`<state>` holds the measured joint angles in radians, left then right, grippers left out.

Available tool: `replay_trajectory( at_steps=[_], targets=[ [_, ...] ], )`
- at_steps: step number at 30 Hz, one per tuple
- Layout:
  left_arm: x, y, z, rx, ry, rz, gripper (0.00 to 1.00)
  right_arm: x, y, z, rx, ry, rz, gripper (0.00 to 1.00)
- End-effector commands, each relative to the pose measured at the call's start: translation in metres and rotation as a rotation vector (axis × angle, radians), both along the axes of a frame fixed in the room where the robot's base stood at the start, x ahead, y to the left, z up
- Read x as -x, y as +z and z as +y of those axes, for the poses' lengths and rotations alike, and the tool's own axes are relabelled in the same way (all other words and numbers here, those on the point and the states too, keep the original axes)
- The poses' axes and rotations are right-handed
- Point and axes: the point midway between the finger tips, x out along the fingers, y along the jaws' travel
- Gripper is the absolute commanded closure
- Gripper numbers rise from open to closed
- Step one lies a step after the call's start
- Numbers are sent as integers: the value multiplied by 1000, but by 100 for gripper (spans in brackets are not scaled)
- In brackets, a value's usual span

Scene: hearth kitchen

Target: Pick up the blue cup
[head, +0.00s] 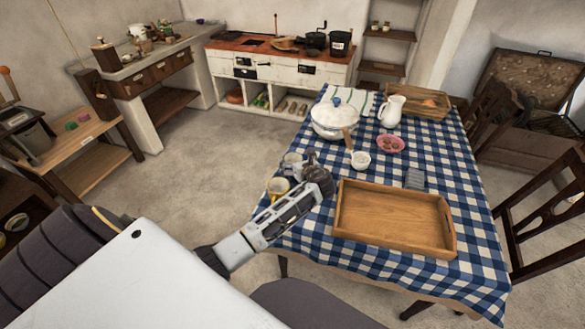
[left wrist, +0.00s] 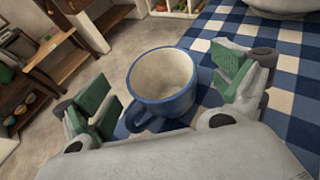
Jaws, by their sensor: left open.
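The blue cup (left wrist: 170,105) stands upright on the checked tablecloth in the left wrist view, blue outside and pale inside, with its handle toward the lower left. My left gripper (left wrist: 166,80) is open, with green-padded fingers on either side of the cup; whether they touch it cannot be told. In the head view the cup (head: 292,164) is near the table's left edge, and my left gripper (head: 312,160) is right beside it, partly hiding that area. The cup looks empty. My right gripper is not in view.
A yellow cup (head: 278,187) stands close by at the table's edge. A wooden tray (head: 395,218) lies to the right. A white lidded pot (head: 335,120), small white cup (head: 360,160), pink bowl (head: 390,144) and white jug (head: 392,110) stand farther back.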

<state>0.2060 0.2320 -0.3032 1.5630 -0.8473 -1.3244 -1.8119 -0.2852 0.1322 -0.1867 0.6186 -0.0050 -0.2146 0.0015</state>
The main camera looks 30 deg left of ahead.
Motion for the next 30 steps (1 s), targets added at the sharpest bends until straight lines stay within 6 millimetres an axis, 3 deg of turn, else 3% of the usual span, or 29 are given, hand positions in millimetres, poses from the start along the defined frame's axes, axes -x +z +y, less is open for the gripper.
replay_trajectory(
  at_steps=[7, 22, 30],
  targets=[
    [-11, -8, 15, 1, 0, 1, 4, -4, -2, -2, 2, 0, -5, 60],
    [-11, -8, 15, 1, 0, 1, 4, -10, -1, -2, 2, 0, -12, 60],
    [-11, -8, 15, 1, -1, 0, 39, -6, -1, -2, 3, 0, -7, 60]
  ],
)
